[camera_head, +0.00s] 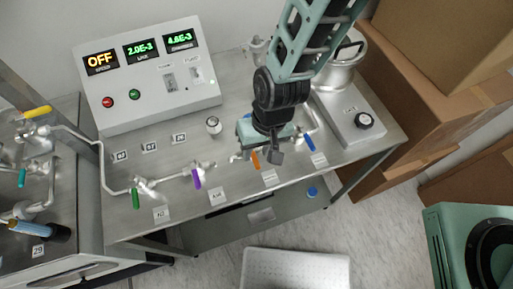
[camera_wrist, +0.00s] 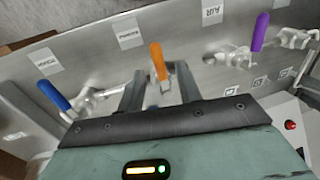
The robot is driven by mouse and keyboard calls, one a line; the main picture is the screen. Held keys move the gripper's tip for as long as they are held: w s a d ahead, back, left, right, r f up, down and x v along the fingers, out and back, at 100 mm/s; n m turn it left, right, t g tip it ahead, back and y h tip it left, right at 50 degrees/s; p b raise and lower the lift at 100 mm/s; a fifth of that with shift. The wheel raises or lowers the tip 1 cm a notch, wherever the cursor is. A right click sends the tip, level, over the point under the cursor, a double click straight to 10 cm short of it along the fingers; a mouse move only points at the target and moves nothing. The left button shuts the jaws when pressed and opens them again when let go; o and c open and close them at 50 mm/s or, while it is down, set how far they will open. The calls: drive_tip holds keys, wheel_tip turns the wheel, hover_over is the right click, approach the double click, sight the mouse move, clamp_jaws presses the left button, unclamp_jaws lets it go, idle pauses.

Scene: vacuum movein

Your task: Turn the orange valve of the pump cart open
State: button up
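The orange valve handle (camera_head: 255,160) is on the pump cart (camera_head: 230,188), near the front edge of its metal top. In the wrist view the orange handle (camera_wrist: 159,62) stands between the two fingers of my gripper (camera_wrist: 161,85), its tip reaching past them. My gripper (camera_head: 262,152) is open, with a visible gap on each side of the handle; I cannot tell whether a finger touches it. In the head view my gripper hides most of the valve body.
A purple handle (camera_head: 197,178) and a green handle (camera_head: 136,198) are to the left, a blue handle (camera_head: 309,142) close to the right. A control box (camera_head: 150,75) stands behind, its speed display reading OFF. Cardboard boxes (camera_head: 445,70) are at the right.

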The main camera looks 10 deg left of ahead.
drive_tip(key=shift+a+f, duration=0.1)
drive_tip(key=shift+f, duration=0.6)
clamp_jaws()
